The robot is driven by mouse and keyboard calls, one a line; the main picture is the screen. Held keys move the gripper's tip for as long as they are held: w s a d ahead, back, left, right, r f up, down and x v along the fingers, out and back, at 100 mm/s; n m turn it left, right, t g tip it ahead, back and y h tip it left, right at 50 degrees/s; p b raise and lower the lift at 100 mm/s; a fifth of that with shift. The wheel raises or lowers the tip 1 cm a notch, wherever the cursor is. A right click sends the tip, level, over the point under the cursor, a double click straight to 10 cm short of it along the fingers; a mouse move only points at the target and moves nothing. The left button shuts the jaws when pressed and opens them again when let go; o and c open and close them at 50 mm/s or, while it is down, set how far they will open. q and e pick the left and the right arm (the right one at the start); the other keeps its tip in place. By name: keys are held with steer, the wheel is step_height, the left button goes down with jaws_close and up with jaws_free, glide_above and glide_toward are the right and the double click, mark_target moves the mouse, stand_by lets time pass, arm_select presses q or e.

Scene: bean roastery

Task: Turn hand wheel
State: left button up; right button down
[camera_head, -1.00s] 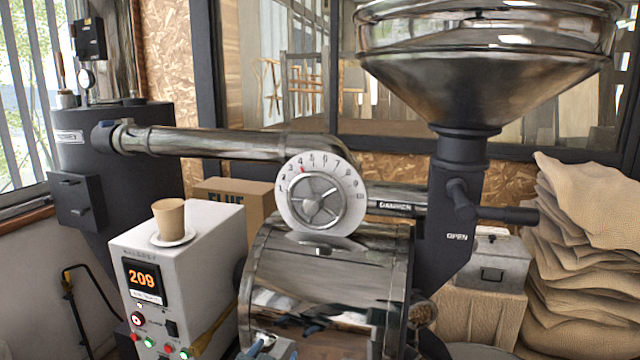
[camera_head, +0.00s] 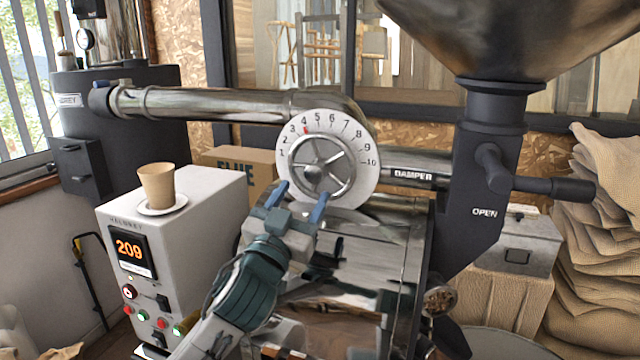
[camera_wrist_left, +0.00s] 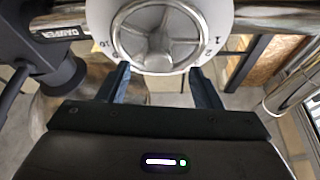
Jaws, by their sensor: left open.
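My right gripper is not in view.
A white control box (camera_head: 200,215) showing 209 stands at left with a paper cup (camera_head: 157,187) on a saucer. A dark hopper neck with an OPEN lever (camera_head: 540,187) rises at right. Burlap sacks (camera_head: 605,230) are stacked at far right.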

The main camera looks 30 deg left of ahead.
mark_target(313, 176)
arm_select(q)
steer(key=b, duration=0.2)
steer(key=shift+d+b, duration=0.1)
steer(key=shift+b, duration=0.25)
steer(key=shift+w+r+p, duration=0.5)
steer(key=shift+r+p, duration=0.2)
steer(key=shift+r, duration=0.05)
steer(key=p+x, duration=0.1)
steer(key=x, duration=0.2)
steer(key=p+x, duration=0.1)
steer(key=x, duration=0.1)
steer(key=shift+w+f+p, duration=0.1)
steer(key=shift+w+p, duration=0.2)
steer(key=shift+w, duration=0.1)
steer(key=shift+w+a, duration=0.2)
steer(key=shift+w, duration=0.4)
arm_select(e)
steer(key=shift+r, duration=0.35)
arm_select(q)
steer(key=shift+c, duration=0.5)
